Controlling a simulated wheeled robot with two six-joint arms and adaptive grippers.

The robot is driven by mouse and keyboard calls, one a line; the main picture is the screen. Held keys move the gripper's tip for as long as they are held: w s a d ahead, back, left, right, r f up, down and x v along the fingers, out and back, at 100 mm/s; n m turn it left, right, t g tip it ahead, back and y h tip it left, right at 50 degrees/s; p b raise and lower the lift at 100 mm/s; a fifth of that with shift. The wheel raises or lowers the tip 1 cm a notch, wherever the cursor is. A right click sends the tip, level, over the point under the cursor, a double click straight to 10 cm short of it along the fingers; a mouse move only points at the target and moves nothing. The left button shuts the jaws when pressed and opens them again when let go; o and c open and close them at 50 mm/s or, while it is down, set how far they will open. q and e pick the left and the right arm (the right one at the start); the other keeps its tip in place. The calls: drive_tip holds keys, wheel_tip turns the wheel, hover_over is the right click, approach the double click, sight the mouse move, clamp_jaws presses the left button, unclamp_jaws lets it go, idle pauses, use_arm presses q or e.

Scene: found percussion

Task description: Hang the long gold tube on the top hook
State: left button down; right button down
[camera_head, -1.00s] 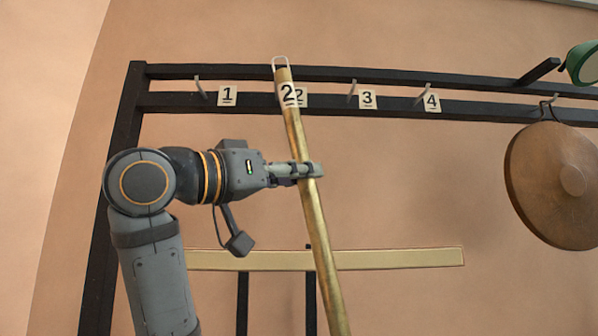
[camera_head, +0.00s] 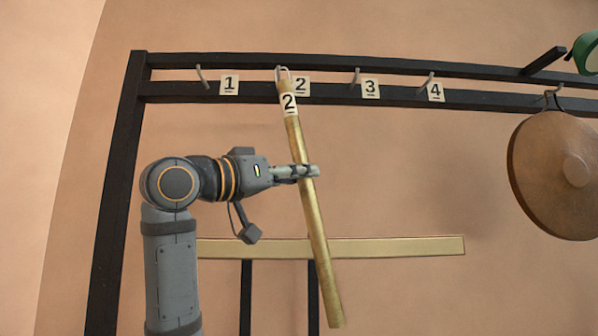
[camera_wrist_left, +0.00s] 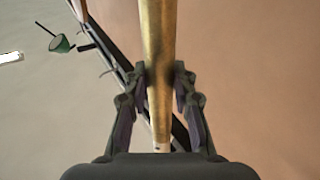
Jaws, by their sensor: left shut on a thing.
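The long gold tube (camera_head: 313,215) carries a tag marked 2 and a wire loop at its upper end. It leans, with its lower end to the right. My left gripper (camera_head: 305,171) is shut on its upper half; the tube also runs between the fingers in the left wrist view (camera_wrist_left: 158,40). The loop (camera_head: 284,73) overlaps the hook (camera_head: 278,76) beside rack label 2 (camera_head: 301,86). I cannot tell whether the loop is around the hook or in front of it. My right gripper is out of view.
The black rack (camera_head: 450,72) has more hooks by labels 1 (camera_head: 229,85), 3 (camera_head: 370,89) and 4 (camera_head: 436,91). A brown gong (camera_head: 550,175) hangs at the right. A pale horizontal bar (camera_head: 400,246) lies behind the tube. A green object (camera_head: 584,52) is at upper right.

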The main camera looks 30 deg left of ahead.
use_arm(q)
drive_tip(key=shift+w+a+f, duration=0.3)
drive_tip(key=shift+w+f, duration=0.2)
drive_tip(key=shift+f, duration=0.05)
idle(0.4)
